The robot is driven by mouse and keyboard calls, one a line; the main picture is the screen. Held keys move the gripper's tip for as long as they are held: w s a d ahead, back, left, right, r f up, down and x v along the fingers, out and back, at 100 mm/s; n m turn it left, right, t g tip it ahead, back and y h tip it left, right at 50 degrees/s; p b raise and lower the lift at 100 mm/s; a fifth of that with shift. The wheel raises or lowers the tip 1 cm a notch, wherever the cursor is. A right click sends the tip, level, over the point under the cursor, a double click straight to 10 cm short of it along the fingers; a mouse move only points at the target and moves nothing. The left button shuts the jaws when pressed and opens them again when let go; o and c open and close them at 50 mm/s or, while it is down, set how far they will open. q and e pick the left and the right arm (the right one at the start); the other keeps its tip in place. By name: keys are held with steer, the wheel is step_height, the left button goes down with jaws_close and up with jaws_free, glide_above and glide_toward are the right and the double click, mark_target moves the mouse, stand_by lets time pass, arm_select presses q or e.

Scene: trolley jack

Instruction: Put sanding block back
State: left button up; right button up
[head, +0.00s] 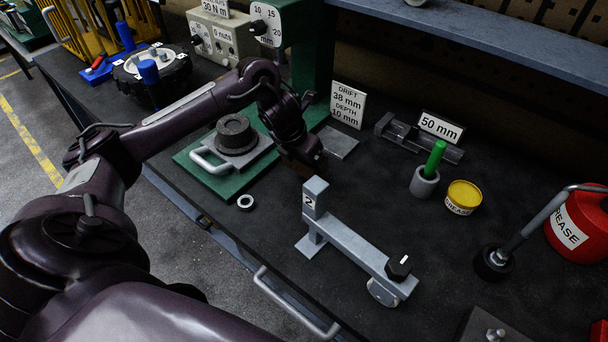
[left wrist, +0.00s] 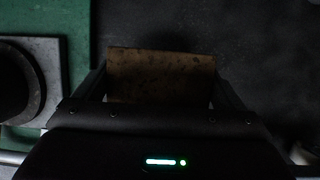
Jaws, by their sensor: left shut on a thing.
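My left gripper (head: 306,166) points down above the bench, just right of the green press base, and is shut on the sanding block. In the left wrist view the sanding block (left wrist: 160,75) is a brown, speckled block between the two fingers. In the head view the block is mostly hidden by the gripper and dark against the bench. A flat grey plate (head: 339,143) lies just right of and behind the gripper. My right gripper is not in view.
The green press base (head: 210,177) carries a handled plate (head: 250,161) with a dark round part. A grey tool marked 2 (head: 350,240) lies in front. A pot with a green stick (head: 425,182), a yellow grease tin (head: 463,196) and a red grease container (head: 577,225) stand right.

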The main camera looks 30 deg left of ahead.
mark_target(304, 181)
arm_select(q)
steer(key=shift+a+f, duration=0.1)
steer(key=shift+f, duration=0.65)
step_height(304, 181, down, 4)
steer(key=shift+f+p, duration=0.1)
steer(key=shift+p, duration=0.2)
steer(key=shift+f, duration=0.15)
steer(key=o, duration=0.4)
steer(key=shift+f, duration=0.1)
steer(key=shift+o, duration=1)
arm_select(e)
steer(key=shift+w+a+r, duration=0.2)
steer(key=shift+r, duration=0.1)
